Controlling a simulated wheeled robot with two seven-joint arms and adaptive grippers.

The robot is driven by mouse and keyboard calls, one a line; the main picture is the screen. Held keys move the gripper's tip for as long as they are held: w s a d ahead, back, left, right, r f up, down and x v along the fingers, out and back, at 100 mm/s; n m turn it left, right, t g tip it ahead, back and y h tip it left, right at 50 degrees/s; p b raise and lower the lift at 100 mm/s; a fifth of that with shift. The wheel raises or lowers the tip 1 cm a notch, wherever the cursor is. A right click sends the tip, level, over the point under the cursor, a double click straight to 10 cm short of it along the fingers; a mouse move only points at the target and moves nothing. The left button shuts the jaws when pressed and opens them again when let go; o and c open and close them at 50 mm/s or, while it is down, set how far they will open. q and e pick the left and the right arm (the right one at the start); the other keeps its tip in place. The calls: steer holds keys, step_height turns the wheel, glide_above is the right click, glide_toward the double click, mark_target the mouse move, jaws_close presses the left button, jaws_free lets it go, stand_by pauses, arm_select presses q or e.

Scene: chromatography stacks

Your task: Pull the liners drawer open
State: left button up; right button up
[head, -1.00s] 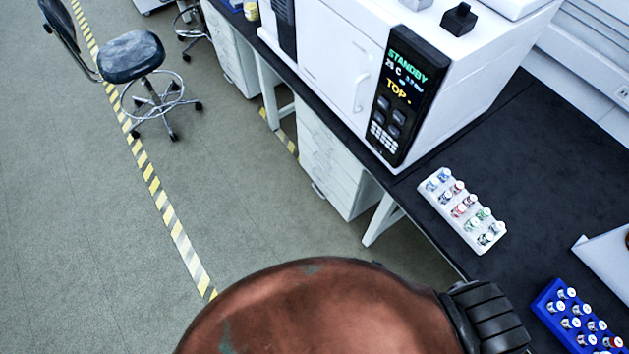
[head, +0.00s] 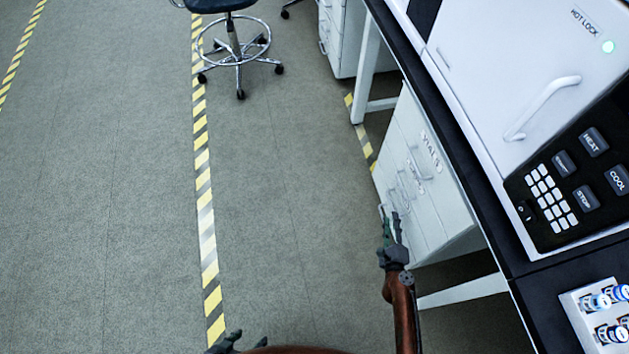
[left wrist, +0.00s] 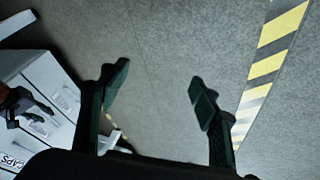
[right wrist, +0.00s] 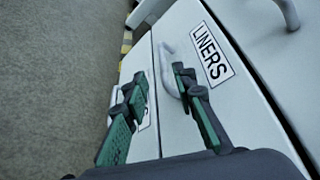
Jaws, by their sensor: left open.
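The liners drawer (right wrist: 230,110) has a white front with a black-framed LINERS label (right wrist: 211,55) and a curved grey handle (right wrist: 164,62) in the right wrist view. My right gripper (right wrist: 158,80) is at this handle, its fingertips either side of it in the picture. The fingers are partly apart; whether they touch the handle is unclear. In the head view my right gripper (head: 391,232) is beside the low end of the white drawer cabinet (head: 445,205). My left gripper (left wrist: 160,92) is open and empty above the floor, and shows at the head view's bottom edge (head: 226,343).
The cabinet carries several other handled drawers, including one labelled VIALS (head: 430,150). The black bench (head: 535,300) with a white oven (head: 490,60) and a vial rack (head: 578,320) is at right. A stool (head: 235,45) stands further off. The floor at left is clear.

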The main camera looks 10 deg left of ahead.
mark_target(390, 202)
steer(key=b+x, duration=0.2)
steer(key=x, duration=0.5)
steer(key=shift+w, duration=0.65)
arm_select(q)
steer(key=f, duration=0.1)
steer(key=w+f+t, duration=0.1)
steer(key=f, duration=0.1)
steer(key=shift+w+a+f+t, duration=0.15)
steer(key=shift+f+t, duration=0.15)
arm_select(e)
steer(key=shift+r, duration=0.1)
jaws_close()
